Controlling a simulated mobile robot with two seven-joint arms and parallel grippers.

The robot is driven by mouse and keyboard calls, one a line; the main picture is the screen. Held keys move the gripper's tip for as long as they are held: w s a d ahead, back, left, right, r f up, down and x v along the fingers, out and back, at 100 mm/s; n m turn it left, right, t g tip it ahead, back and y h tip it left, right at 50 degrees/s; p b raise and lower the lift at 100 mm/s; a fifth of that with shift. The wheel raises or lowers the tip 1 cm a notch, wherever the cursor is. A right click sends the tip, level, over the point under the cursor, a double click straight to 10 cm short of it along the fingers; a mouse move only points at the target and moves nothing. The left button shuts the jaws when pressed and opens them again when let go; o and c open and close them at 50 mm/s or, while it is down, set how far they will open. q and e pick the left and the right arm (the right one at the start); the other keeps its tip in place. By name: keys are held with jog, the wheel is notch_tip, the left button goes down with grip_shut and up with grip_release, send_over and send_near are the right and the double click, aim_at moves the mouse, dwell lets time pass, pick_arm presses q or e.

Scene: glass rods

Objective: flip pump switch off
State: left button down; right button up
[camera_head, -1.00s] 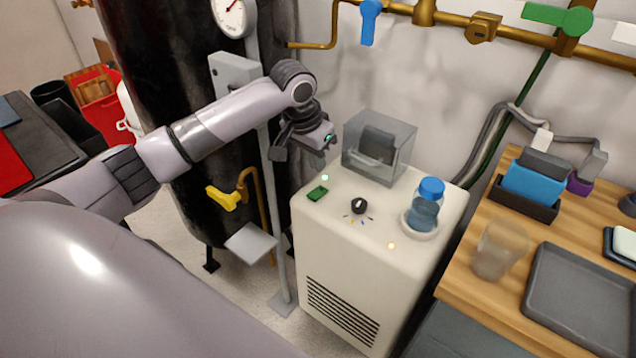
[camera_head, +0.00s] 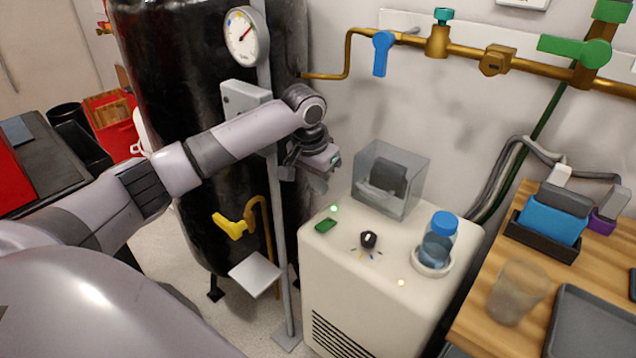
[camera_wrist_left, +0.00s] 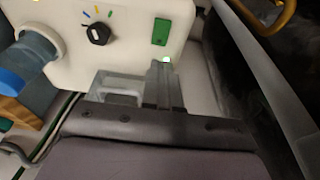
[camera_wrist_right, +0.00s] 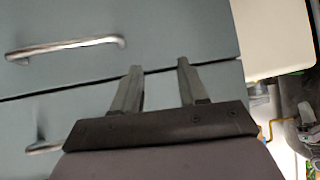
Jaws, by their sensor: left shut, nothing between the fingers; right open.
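A small green switch (camera_head: 326,225) lies on top of the white pump cabinet (camera_head: 330,270), with a lit green lamp (camera_head: 334,209) beside it. The switch also shows in the left wrist view (camera_wrist_left: 160,32); which way it is tipped is too small to tell. My left gripper (camera_head: 318,168) hangs above and behind the switch, apart from it, near the clear box. In the left wrist view its fingers (camera_wrist_left: 163,85) are together and empty, with the lamp just beyond the tips. My right gripper (camera_wrist_right: 157,80) is open and empty, facing grey drawers; it is not in the head view.
A clear box (camera_head: 392,180) covers a dark grey part at the cabinet's back. A black knob (camera_head: 369,239) and a blue-capped bottle (camera_head: 438,240) are right of the switch. A grey post and black tank (camera_head: 170,110) stand left. A wooden bench (camera_head: 480,310) is at right.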

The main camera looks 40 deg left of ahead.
pick_arm(q)
jog(key=b, duration=0.2)
send_near(327, 222)
notch_tip(327, 222, down, 6)
jog(key=shift+s+d+r, duration=0.1)
jog(key=shift+r, duration=0.05)
jog(key=p, duration=0.2)
jog(key=shift+s+t+p, duration=0.3)
jog(key=shift+p, duration=0.05)
jog(key=shift+w+f, duration=0.1)
jog(key=shift+f, duration=0.25)
jog(key=shift+w+r, duration=0.25)
jog(key=shift+w, duration=0.5)
